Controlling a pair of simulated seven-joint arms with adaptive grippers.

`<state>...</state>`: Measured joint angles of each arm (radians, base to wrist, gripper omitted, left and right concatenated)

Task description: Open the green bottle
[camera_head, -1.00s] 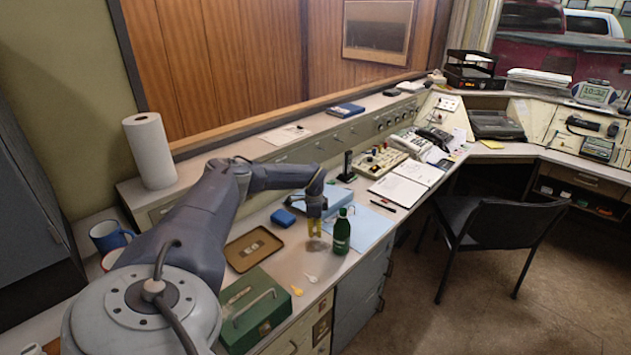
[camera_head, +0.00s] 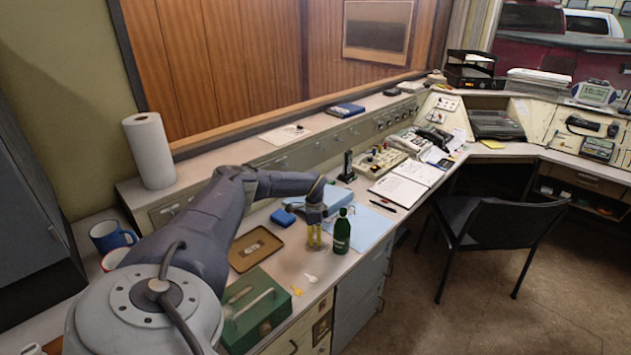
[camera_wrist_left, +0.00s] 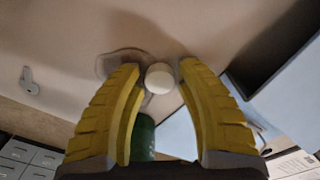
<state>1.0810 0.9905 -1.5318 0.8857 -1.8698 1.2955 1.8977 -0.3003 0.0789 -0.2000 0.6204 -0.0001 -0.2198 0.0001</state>
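The dark green bottle (camera_head: 342,235) stands upright near the desk's front edge, with a pale label. My left gripper (camera_head: 314,238) is just left of it, pointing down, its yellow fingers apart from the bottle. In the left wrist view the two yellow fingers (camera_wrist_left: 162,90) are spread wide. A small round white thing (camera_wrist_left: 159,78) shows between their tips; I cannot tell what it is. Part of the green bottle (camera_wrist_left: 143,138) shows lower down between the fingers, mostly hidden by them. My right gripper is out of view.
A brown tray (camera_head: 256,249) and a green cash box (camera_head: 254,310) lie left of the gripper. A blue block (camera_head: 283,217) is behind it. A pale spoon-like piece (camera_head: 310,278) and a yellow one (camera_head: 297,291) lie in front. A blue sheet (camera_head: 370,226) lies right of the bottle.

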